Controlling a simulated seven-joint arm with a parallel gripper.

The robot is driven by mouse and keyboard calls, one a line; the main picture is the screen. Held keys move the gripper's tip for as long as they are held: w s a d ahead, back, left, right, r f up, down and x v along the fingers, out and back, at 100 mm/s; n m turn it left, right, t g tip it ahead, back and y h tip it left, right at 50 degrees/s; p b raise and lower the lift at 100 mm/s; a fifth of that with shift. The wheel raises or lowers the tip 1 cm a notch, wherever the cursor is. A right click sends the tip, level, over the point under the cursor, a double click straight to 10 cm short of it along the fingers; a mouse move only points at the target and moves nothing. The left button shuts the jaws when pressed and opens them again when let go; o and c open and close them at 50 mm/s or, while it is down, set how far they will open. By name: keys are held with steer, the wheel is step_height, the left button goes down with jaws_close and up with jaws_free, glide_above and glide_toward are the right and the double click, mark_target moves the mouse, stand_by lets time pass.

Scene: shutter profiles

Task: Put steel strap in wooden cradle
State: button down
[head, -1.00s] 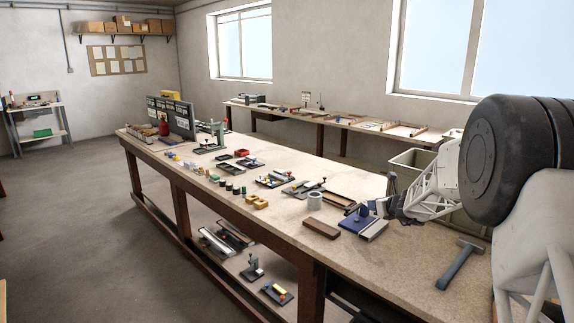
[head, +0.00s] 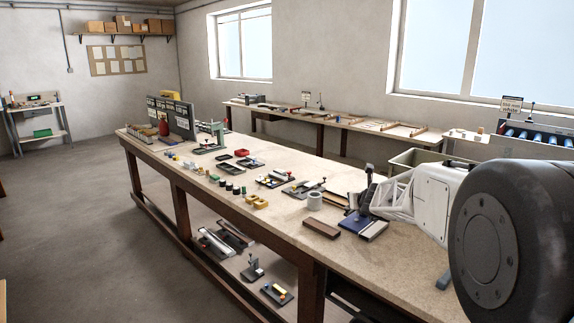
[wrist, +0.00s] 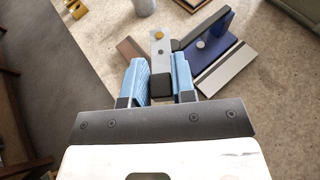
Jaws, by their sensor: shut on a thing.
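My gripper (wrist: 161,78) has its blue-padded fingers shut on a narrow grey strip, which I take for the steel strap (wrist: 157,48). The strip has a brass-coloured knob on its face and a black block at its near end, between the pads. In the head view my gripper (head: 364,198) is above the blue plate, and the strap is hard to make out there. A brown wooden block (head: 321,228), possibly the wooden cradle, lies left of the blue plate. It shows partly behind the left finger in the wrist view (wrist: 128,47). Any groove in it is not visible.
A blue plate (wrist: 218,42) with a grey strip along its edge lies right of the held piece. A white-grey cylinder (head: 314,201) and a brown-rimmed tray (head: 338,199) stand behind the block. Bare bench lies in front on the right.

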steer(key=s+a+r+m+h, duration=0.1)
steer(key=s+a+m+h, duration=0.1)
steer(key=a, duration=0.3)
steer(key=shift+s+a, duration=0.4)
steer(key=shift+s, duration=0.3)
steer(key=shift+w+d, duration=0.1)
steer(key=shift+d, duration=0.05)
stand_by(0.3)
steer(key=shift+w+d+f+n+g+y, duration=0.3)
steer(key=shift+w+d+f+n+y, duration=1.15)
steer(key=shift+d, duration=2.6)
steer(key=shift+w+d+f+n+g+y, duration=0.3)
steer(key=shift+w+d+f+n+y, duration=1.25)
steer(key=shift+d, duration=2.45)
steer(key=s+d+f+n+y, duration=0.1)
steer(key=d+f, duration=0.1)
steer(key=d, duration=0.1)
steer(key=s+d+f+g+y, duration=0.1)
steer(key=d+f, duration=0.2)
steer(key=d, duration=0.1)
steer(key=s+d+f+n+g, duration=0.1)
steer(key=s+d+f, duration=0.1)
steer(key=d+f, duration=0.1)
steer(key=shift+d+f+n+y, duration=0.2)
steer(key=shift+d+n+y, duration=0.1)
steer(key=shift+d+y, duration=0.15)
steer(key=shift+s+d+f+g, duration=0.35)
steer(key=shift+d+f, duration=0.1)
steer(key=shift+d, duration=0.15)
